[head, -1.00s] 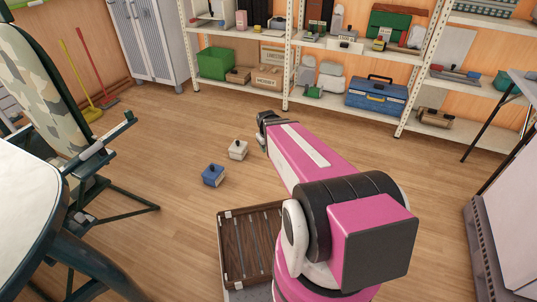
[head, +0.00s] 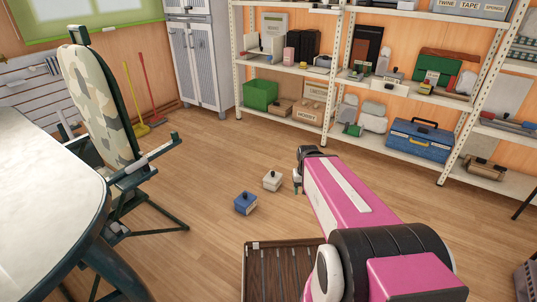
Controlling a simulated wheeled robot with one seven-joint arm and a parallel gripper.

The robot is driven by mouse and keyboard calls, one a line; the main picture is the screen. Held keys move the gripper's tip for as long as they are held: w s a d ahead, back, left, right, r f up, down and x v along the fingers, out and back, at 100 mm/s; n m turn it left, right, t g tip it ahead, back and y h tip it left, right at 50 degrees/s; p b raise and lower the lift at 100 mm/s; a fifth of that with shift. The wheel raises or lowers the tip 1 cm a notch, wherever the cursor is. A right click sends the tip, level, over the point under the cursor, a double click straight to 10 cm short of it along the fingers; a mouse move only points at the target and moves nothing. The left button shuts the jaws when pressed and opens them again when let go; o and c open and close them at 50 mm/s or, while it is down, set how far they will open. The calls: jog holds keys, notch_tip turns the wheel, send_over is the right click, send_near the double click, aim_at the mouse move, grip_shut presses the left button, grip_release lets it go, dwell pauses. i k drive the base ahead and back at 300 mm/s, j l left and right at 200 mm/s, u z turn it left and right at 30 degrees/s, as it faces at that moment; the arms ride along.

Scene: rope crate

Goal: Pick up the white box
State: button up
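The white box (head: 272,181) sits on the wooden floor in the head view, with a dark knob on its lid. A similar blue box (head: 245,203) stands on the floor just in front of it and to its left. My pink arm reaches away from me, and my gripper (head: 297,186) is at its far end, pointing down. The gripper is just right of the white box in the picture, with a small gap between them. The gripper is small and partly hidden by my arm, so its opening cannot be made out.
A dark slatted wooden crate (head: 254,244) lies at the bottom, partly behind my arm. Metal shelves (head: 336,95) with a blue toolbox (head: 420,139) line the back. Floor left of the boxes is clear.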

aim_at(273, 180)
jog(key=i+z, duration=0.35)
jog(key=i+j+z, duration=0.2)
jog(key=i+z, duration=0.15)
jog(key=i, duration=0.2)
jog(key=i+j+z, duration=0.35)
jog(key=i+l, duration=0.1)
